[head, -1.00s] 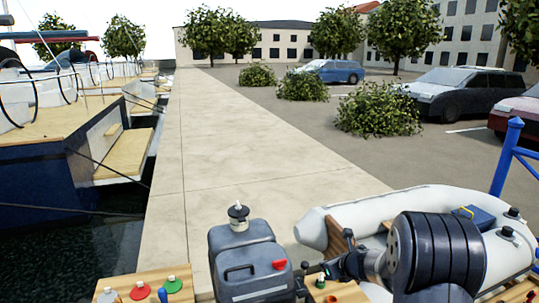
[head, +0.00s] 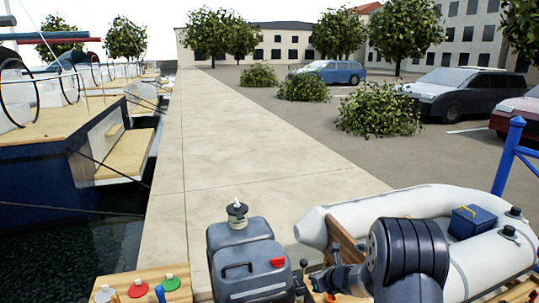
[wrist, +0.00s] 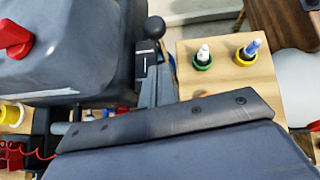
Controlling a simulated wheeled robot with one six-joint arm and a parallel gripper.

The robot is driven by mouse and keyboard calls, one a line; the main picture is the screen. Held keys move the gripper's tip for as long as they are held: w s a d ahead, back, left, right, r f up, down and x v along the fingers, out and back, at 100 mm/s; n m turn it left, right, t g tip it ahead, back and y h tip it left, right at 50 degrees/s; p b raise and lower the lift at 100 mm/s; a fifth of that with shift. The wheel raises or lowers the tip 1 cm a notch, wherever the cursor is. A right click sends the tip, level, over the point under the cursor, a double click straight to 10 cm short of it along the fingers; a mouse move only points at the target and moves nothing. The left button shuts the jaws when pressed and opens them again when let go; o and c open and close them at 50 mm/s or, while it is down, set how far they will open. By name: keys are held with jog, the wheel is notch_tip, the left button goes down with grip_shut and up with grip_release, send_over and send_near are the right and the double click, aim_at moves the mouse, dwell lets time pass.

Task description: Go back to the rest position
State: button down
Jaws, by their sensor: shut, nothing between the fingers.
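My gripper (head: 338,277) is low in the head view, at the left end of my dark ribbed arm. The fingertips do not show clearly there. No object is held.
A black-knobbed lever (wrist: 155,28) and a wooden board (wrist: 222,82) with ringed holders are near. A white dinghy (head: 470,265) holds a blue box (head: 472,222). The pale walkway (head: 230,150) is clear.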

jog(key=s+f+t+b, duration=0.1)
jog(key=b, duration=0.3)
jog(key=s+f+t+y+b, duration=0.1)
jog(key=b, duration=0.3)
jog(key=shift+s+d+f+b, duration=0.25)
jog(key=shift+d+f+b, duration=0.1)
jog(key=shift+d+b, duration=0.05)
jog(key=shift+s+b, duration=0.1)
jog(key=shift+b, duration=0.25)
jog(key=shift+r, duration=0.2)
